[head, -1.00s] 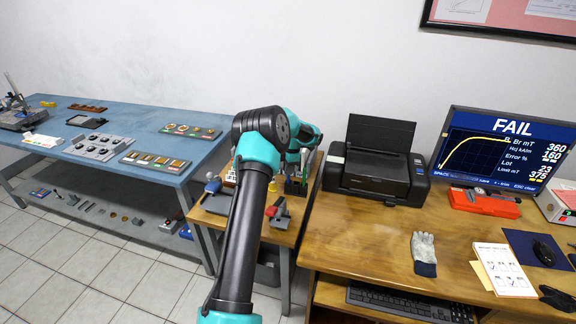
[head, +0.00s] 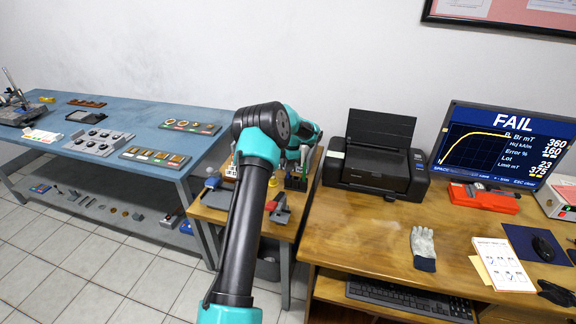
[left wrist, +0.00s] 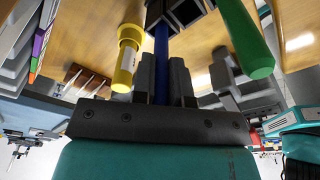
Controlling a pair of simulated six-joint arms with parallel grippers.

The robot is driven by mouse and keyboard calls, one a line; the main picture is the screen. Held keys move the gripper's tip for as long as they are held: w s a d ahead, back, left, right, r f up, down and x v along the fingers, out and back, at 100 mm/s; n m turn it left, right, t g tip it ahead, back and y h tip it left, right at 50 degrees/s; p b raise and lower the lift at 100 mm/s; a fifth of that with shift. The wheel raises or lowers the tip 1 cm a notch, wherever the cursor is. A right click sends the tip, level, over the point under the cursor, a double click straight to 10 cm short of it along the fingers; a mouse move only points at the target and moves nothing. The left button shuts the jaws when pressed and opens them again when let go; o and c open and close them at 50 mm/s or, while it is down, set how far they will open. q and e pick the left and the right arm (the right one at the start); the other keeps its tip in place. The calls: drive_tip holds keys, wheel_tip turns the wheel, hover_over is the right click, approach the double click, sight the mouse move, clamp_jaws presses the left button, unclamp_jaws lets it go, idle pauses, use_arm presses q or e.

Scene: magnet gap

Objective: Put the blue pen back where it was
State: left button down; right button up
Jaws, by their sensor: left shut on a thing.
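My left gripper (left wrist: 161,80) is shut on the blue pen (left wrist: 161,60), which stands between its two dark fingers in the left wrist view. The pen's far end meets a dark holder with square openings (left wrist: 180,12); I cannot tell how deep it sits in an opening. In the head view my left gripper is over the small wooden side table, at the dark holder (head: 296,183), and the arm hides much of this spot. The pen cannot be made out there. My right gripper is not in view.
A yellow marker (left wrist: 127,55) and a green one (left wrist: 245,40) are close beside the gripper. A red-and-grey tool (head: 279,207) lies on the side table. A black printer (head: 372,165) stands just to the right. A blue bench (head: 60,150) is to the left.

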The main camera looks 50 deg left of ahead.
use_arm(q)
drive_tip(key=shift+f, duration=0.2)
drive_tip(key=c, duration=1.1)
unclamp_jaws()
drive_tip(key=shift+o, duration=0.2)
drive_tip(key=shift+r, duration=0.1)
wheel_tip(320, 180, up, 17)
drive_tip(key=w, duration=0.2)
drive_tip(key=shift+d, duration=0.45)
drive_tip(key=shift+w, duration=0.1)
